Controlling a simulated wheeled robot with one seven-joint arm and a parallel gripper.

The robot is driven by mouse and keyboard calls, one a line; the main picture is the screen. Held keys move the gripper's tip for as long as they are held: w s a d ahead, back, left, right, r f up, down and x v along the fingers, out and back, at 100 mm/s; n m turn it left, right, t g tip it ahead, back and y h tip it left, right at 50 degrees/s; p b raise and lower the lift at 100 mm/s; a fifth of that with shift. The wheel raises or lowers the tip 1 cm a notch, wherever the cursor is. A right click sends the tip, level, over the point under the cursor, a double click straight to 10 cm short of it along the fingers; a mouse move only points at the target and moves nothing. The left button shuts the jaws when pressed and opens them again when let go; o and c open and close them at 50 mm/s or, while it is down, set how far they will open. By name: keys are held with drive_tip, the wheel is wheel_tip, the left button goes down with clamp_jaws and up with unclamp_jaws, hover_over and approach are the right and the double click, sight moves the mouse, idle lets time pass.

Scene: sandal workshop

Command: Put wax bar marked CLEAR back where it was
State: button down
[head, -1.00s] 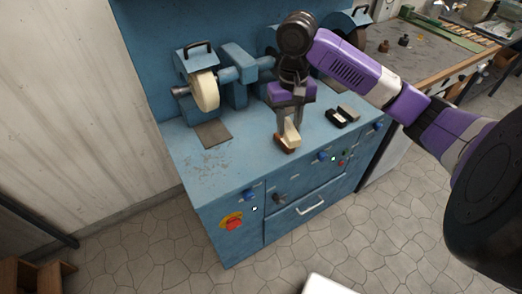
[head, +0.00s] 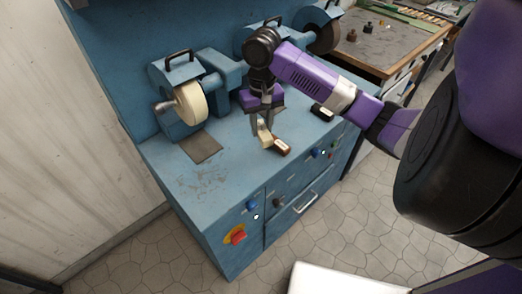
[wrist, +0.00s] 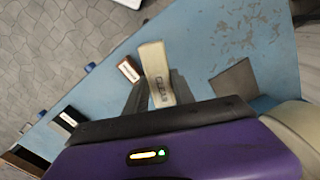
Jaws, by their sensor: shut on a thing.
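The cream wax bar (wrist: 154,66) shows the word CLEAR in the wrist view. It also shows in the head view (head: 265,138), low over the blue bench top. My gripper (head: 262,134) is shut on this bar, with a finger on each side of it in the wrist view (wrist: 150,92). A brown bar with a pale label (head: 282,147) lies on the bench close to the right of the cream bar, and shows in the wrist view (wrist: 128,69). I cannot tell whether the cream bar touches the bench.
A dark bar (head: 321,112) with a white label lies farther right on the bench. A pale polishing wheel (head: 191,103) stands at left, with a grey plate (head: 200,147) in front. The blue bench top (head: 215,185) is clear at front left.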

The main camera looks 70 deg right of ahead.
sight(262, 157)
wheel_tip(262, 157, down, 10)
drive_tip(key=shift+f+p, duration=0.15)
drive_tip(key=shift+p, duration=0.15)
idle(0.3)
drive_tip(key=shift+f, duration=0.2)
drive_tip(key=c, duration=1.1)
unclamp_jaws()
drive_tip(key=shift+s, duration=0.1)
drive_tip(key=shift+o, duration=0.2)
drive_tip(key=shift+r, duration=0.1)
